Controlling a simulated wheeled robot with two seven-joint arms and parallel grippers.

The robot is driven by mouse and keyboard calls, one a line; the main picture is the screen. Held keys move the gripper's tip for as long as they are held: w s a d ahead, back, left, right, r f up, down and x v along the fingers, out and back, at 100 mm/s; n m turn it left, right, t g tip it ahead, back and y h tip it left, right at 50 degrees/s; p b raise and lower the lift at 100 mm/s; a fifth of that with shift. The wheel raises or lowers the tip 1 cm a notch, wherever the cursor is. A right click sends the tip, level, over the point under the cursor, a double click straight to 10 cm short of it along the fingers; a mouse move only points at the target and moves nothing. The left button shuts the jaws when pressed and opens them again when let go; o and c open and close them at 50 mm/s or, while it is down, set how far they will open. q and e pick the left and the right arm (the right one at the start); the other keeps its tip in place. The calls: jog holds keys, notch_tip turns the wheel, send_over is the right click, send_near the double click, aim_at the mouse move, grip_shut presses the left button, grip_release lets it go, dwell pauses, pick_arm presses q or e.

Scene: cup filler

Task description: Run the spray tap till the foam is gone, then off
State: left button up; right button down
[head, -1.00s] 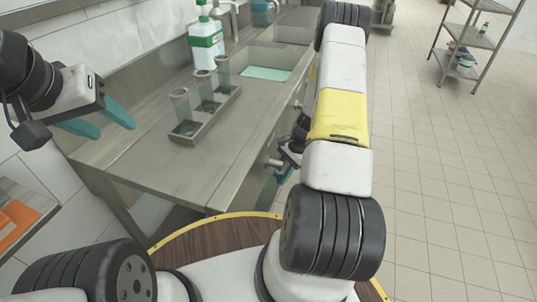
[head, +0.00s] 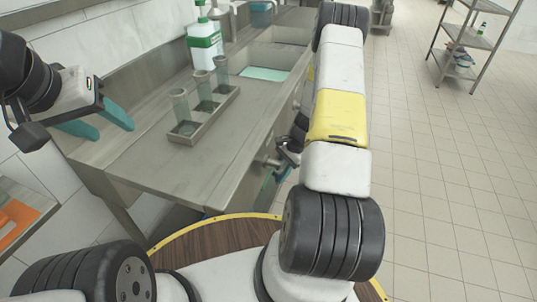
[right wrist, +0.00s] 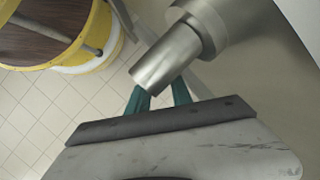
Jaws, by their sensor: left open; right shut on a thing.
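My right gripper (right wrist: 160,95) is shut on a metal cylindrical knob (right wrist: 168,62) in the right wrist view, with teal fingers partly hidden behind it. In the head view the right gripper (head: 279,172) is at the counter's front face, mostly hidden by my arm. My left gripper (head: 105,121) is open and empty above the left end of the steel counter. The sink basin (head: 278,55) holds a pale green surface (head: 263,74); I cannot tell whether this is foam. A metal tap (head: 232,14) stands behind the basin, cut by the top edge; its outlet and any water are not clear.
A tray (head: 222,106) with 3 clear tumblers (head: 203,90) stands on the counter, beside a green and white bottle (head: 205,45). The near counter top is clear.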

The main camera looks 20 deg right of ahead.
jog(key=shift+w+a+r, duration=0.2)
jog(key=shift+w+a, duration=0.15)
jog(key=shift+a, duration=0.2)
dwell(0.4)
jog(key=c, duration=1.2)
grip_release()
jog(key=shift+a, duration=0.1)
jog(key=shift+w+d+f+v, duration=0.1)
jog(key=shift+d+v, duration=0.1)
jog(key=shift+v, duration=1.3)
jog(key=shift+w+d+f+v, duration=0.1)
jog(key=shift+w+d+v, duration=0.05)
jog(key=shift+v, duration=1.35)
jog(key=shift+w+d+f+v, duration=0.1)
jog(key=shift+d+v, duration=0.1)
jog(key=shift+v, duration=1.3)
jog(key=shift+r, duration=0.2)
jog(key=v, duration=0.7)
jog(key=shift+d+r, duration=0.25)
